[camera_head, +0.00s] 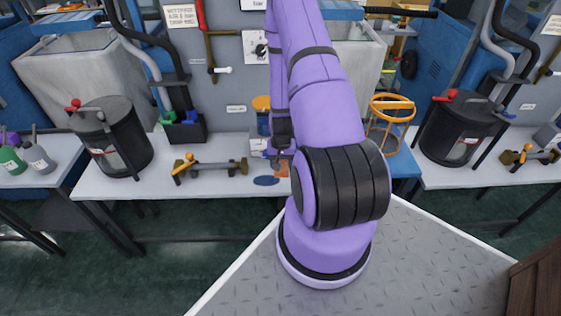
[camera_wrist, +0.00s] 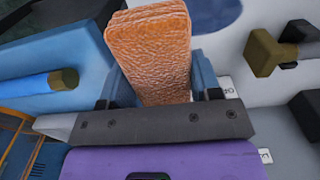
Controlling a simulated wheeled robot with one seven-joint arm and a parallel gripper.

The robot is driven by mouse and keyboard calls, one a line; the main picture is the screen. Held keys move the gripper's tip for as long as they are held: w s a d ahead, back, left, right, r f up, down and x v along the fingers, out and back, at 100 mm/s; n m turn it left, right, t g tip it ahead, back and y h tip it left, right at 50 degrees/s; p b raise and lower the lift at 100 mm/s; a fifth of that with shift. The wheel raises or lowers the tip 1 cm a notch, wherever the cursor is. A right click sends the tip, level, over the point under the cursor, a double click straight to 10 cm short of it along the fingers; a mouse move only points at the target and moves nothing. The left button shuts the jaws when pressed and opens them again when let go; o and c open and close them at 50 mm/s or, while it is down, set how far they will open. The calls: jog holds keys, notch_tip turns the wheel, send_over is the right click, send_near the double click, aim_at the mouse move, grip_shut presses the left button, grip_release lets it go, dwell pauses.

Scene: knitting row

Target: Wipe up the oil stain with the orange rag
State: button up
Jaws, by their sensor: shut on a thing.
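The orange rag (camera_wrist: 150,48) is a thick, rough-textured block. It stands out from between the fingers of my gripper (camera_wrist: 160,88), which is shut on it. The oil stain is a dark blue patch (camera_head: 266,181) on the white table near its front edge. Part of the stain (camera_wrist: 212,13) also shows in the wrist view, just beyond the rag's upper right. The rag partly overlaps the stain in that view; I cannot tell whether they touch. In the head view my arm hides part of the table near the gripper.
A bar-shaped tool with an orange handle (camera_head: 210,168) lies left of the stain. A black canister (camera_head: 112,140) stands further left on the white table (camera_head: 150,187). An orange wire cage (camera_head: 390,125) stands to the right on a blue surface. Machines line the back.

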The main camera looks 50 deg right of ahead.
send_over(281, 180)
jog(key=shift+f, duration=2.8)
jog(key=shift+f, duration=1.05)
